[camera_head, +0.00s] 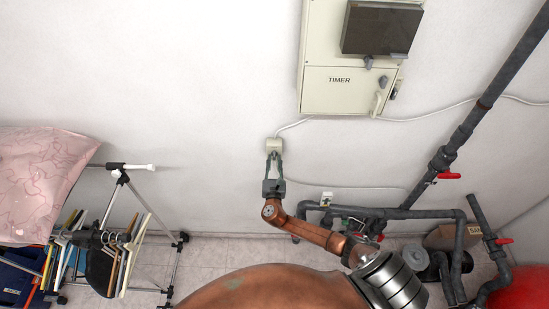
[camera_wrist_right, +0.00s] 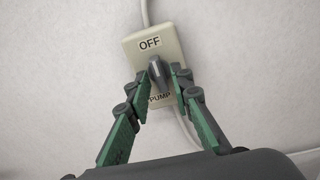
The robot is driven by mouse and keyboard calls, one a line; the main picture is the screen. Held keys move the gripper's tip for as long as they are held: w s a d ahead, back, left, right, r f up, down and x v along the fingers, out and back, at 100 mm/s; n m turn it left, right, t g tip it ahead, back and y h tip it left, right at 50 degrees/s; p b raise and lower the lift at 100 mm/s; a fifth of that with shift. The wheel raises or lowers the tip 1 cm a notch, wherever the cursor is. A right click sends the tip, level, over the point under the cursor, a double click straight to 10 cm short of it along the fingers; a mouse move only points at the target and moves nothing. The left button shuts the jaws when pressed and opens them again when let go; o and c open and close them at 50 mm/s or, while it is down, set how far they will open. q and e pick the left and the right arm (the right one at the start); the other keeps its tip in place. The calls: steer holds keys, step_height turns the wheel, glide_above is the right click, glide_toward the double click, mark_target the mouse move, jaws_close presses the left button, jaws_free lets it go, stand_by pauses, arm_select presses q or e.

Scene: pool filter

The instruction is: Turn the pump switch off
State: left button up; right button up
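The pump switch (camera_head: 275,145) is a small cream box on the white wall, with cables above and below it. In the right wrist view its plate (camera_wrist_right: 136,51) carries an "OFF" label (camera_wrist_right: 150,43) at the top and a "PUMP" label (camera_wrist_right: 160,98) at the bottom. A dark grey knob (camera_wrist_right: 158,70) sits between them, tilted. My right gripper (camera_head: 274,163) is at the switch; in the wrist view its green fingers (camera_wrist_right: 166,82) stand apart on either side of the knob's lower part. Whether they touch it I cannot tell. My left gripper is not in view.
A cream timer box (camera_head: 340,90) with a dark window hangs above right. Grey pipes (camera_head: 475,115) with red valve handles (camera_head: 449,176) fill the right side. A rack (camera_head: 125,180) with hangers and a pink cloth (camera_head: 45,180) stand at left. The wall left of the switch is bare.

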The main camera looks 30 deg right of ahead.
steer(key=v, duration=0.6)
stand_by(0.4)
steer(key=v, duration=1.2)
steer(key=shift+w+a, duration=0.1)
